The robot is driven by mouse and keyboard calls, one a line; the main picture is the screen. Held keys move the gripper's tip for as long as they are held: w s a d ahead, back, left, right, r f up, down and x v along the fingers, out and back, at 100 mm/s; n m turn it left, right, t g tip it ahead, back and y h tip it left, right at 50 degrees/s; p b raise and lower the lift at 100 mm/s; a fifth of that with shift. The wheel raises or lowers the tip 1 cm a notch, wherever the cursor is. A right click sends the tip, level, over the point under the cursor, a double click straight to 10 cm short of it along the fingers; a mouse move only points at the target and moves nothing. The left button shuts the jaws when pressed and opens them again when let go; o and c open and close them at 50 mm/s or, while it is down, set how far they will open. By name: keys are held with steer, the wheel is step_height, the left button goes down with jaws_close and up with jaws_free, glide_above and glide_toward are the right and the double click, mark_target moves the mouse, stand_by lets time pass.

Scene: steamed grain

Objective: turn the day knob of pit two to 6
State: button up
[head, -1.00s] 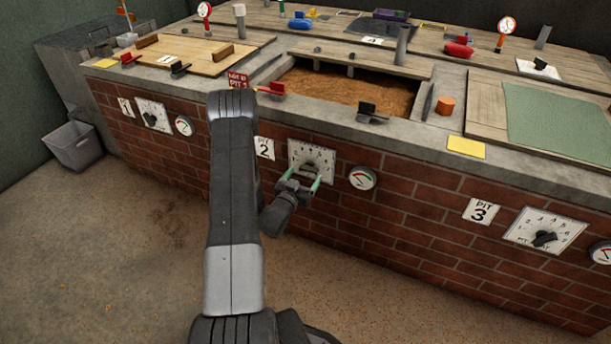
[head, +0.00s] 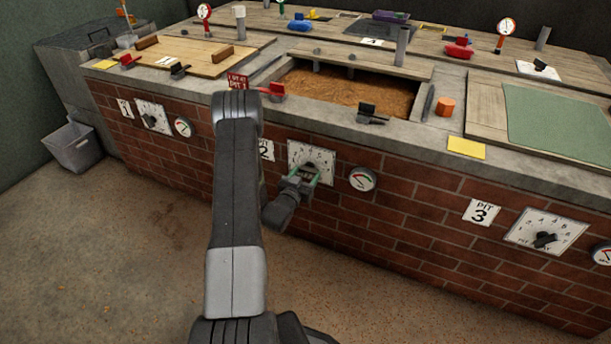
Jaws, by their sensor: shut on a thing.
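Pit two's day dial is a white plate (head: 325,157) with printed numbers on the brick front, right of the partly covered "2" sign (head: 267,149). My gripper (head: 307,174) is at the lower middle of this plate, with its green fingers close together. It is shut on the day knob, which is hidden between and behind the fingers. I cannot read which number the knob points to. My arm crosses in front of the wall to the left of the dial.
A round gauge (head: 362,179) is close to the right of the dial. Pit 3's dial (head: 545,232) and sign (head: 481,212) are farther right; pit 1's dial (head: 153,118) is at the left. Above, the open pit holds brown grain (head: 345,92).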

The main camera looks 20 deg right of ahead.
steer(key=shift+n+b, duration=0.8)
steer(key=shift+n, duration=0.2)
steer(key=shift+w+a+r+n+b, duration=0.1)
steer(key=shift+n+b, duration=0.7)
steer(key=shift+n, duration=0.9)
steer(key=o, duration=1)
